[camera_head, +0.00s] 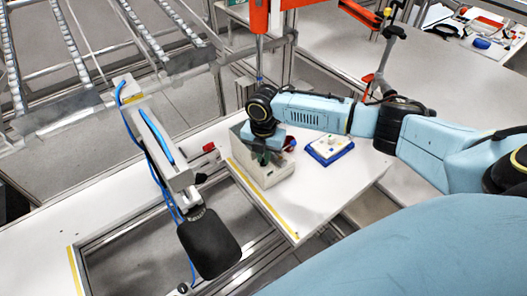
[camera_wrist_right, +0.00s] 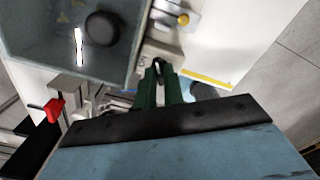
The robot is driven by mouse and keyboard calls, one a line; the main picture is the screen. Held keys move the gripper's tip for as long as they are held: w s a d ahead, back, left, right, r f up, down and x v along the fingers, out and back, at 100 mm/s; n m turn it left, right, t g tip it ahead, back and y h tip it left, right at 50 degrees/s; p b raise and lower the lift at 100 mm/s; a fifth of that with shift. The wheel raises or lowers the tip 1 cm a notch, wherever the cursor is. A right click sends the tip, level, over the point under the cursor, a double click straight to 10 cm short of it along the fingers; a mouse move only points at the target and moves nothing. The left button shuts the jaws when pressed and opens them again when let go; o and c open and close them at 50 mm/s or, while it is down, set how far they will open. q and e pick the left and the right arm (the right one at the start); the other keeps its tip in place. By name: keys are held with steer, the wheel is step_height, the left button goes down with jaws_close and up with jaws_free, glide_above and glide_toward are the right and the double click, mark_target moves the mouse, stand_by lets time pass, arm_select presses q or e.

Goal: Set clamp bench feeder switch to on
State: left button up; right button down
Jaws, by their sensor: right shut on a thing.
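My left gripper is not in view.
The grey bin (camera_head: 262,175) holds a dark round thing (camera_wrist_right: 102,28). A blue-edged white device (camera_head: 329,150) stands right of it. A red clamp part (camera_head: 209,147) is to its left. A white beam with blue hoses (camera_head: 160,140) ends in a black pad (camera_head: 209,243).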

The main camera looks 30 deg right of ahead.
mark_target(263, 160)
steer(key=n, duration=0.3)
steer(key=shift+p, duration=0.3)
steer(key=n, duration=0.2)
steer(key=shift+n, duration=0.3)
steer(key=n, duration=0.5)
steer(key=shift+n, duration=0.6)
steer(key=c, duration=1.8)
jaws_free()
step_height(263, 160, up, 14)
steer(key=shift+f, duration=0.25)
